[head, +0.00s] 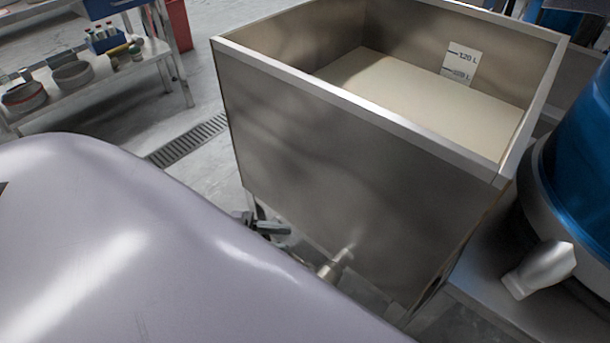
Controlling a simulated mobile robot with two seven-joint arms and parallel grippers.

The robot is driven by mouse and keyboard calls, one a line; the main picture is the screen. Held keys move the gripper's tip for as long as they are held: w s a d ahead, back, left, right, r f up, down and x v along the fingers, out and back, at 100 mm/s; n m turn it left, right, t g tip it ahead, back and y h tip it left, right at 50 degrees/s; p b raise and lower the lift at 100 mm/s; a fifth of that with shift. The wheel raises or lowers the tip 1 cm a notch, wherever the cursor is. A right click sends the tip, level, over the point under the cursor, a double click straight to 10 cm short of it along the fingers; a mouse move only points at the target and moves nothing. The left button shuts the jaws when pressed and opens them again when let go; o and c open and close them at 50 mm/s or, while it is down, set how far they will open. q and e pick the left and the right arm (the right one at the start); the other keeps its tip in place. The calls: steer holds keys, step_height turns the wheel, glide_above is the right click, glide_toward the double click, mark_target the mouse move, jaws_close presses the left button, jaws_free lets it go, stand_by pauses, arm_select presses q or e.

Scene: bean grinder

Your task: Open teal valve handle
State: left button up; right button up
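A large open metal tank (330,170) fills the middle of the view. A short metal pipe (337,263) comes out of its front wall, low down. The pipe's near end goes out of sight behind my pale lavender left arm. Small dark grey-green parts show just past the arm's edge, left of the pipe; my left gripper (265,226) appears to be among them. I cannot tell its fingers apart or whether it holds anything. I cannot clearly make out the teal valve handle; the arm hides much of that area. My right gripper is not in view.
The tank holds a pale beige content (430,100) beside a volume label (461,62). A blue barrel (585,170) with a light grey angular piece (540,269) stands at right. A metal shelf (90,75) stands back left. A floor drain (187,140) lies left of the tank.

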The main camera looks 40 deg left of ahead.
arm_select(q)
step_height(320, 180, down, 18)
steer(key=a+r+b, duration=0.1)
steer(key=b, duration=1.5)
steer(key=shift+b+x, duration=0.5)
steer(key=shift+x, duration=3)
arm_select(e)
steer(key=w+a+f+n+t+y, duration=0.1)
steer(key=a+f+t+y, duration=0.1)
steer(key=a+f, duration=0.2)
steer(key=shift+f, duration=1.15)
arm_select(q)
steer(key=shift+w+a+f, duration=0.1)
steer(key=shift+w+f, duration=0.1)
jaws_close()
